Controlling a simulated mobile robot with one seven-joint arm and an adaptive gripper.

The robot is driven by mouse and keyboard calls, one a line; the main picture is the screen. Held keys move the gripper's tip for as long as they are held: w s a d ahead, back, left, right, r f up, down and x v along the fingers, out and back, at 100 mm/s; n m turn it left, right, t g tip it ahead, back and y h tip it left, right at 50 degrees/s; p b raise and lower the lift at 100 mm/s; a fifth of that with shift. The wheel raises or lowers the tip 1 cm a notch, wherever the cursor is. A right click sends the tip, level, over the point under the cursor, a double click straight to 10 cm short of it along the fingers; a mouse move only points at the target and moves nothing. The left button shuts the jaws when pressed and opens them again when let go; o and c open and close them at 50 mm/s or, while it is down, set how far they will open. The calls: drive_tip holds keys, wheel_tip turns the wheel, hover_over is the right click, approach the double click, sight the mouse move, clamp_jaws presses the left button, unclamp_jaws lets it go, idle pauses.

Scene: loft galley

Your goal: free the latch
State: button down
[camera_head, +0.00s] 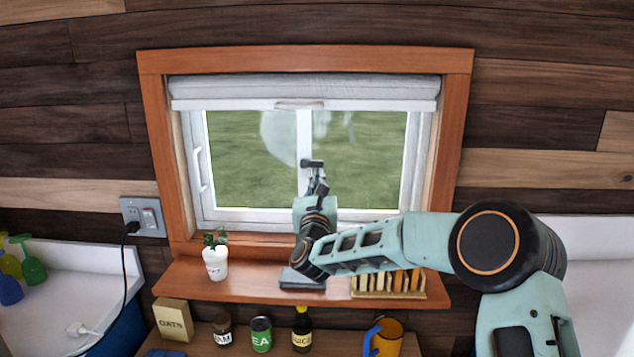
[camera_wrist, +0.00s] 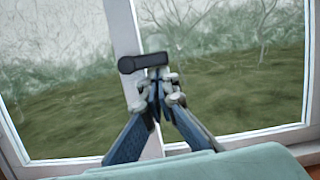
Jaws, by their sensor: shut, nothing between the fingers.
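The window latch (camera_head: 312,163) is a small dark bar on the white upright between the two panes. In the wrist view the latch (camera_wrist: 145,62) lies nearly level, with its round end at the left and its bar pointing right. My gripper (camera_head: 318,181) is in front of the window, just below the latch. In the wrist view my gripper (camera_wrist: 160,84) is shut and empty, with its fingertips close under the bar's right part. I cannot tell whether they touch it. The white window frame (camera_head: 304,135) holds a white handle (camera_head: 197,170) at its left side.
The orange-brown sill (camera_head: 240,285) holds a potted plant (camera_head: 215,258), a grey slab (camera_head: 300,280) and a wooden rack (camera_head: 390,285). A lower shelf carries a box (camera_head: 173,318), jars, a bottle and an orange mug (camera_head: 386,337). A rolled blind (camera_head: 305,90) hangs above the glass.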

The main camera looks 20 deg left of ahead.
sight(321, 161)
drive_tip(key=shift+d+r+n+b, duration=0.1)
drive_tip(key=shift+n+b, duration=0.5)
drive_tip(key=shift+b, duration=0.15)
drive_tip(key=n+y+b, duration=0.1)
drive_tip(key=n+b, duration=0.1)
drive_tip(key=r+n+g+b, duration=0.1)
drive_tip(key=n+b, duration=0.1)
drive_tip(key=n, duration=0.1)
drive_tip(key=r+n+y+b, duration=0.1)
drive_tip(key=n+b, duration=0.1)
drive_tip(key=b, duration=0.1)
drive_tip(key=shift+w+d+r+n+y, duration=0.1)
drive_tip(key=shift+d+r+n+y, duration=0.1)
drive_tip(key=shift+d+n+y, duration=0.15)
drive_tip(key=r+n, duration=0.1)
drive_tip(key=n, duration=0.1)
drive_tip(key=n+g+b, duration=0.1)
drive_tip(key=n, duration=0.1)
drive_tip(key=shift+a+r+y, duration=0.1)
drive_tip(key=shift+r+y, duration=0.15)
drive_tip(key=shift+r, duration=0.1)
drive_tip(key=n, duration=0.2)
drive_tip(key=r+n+g+p, duration=0.1)
drive_tip(key=n, duration=0.1)
drive_tip(key=shift+a+r+n+g, duration=0.15)
drive_tip(key=shift+a+n+g, duration=0.15)
drive_tip(key=shift+a, duration=0.1)
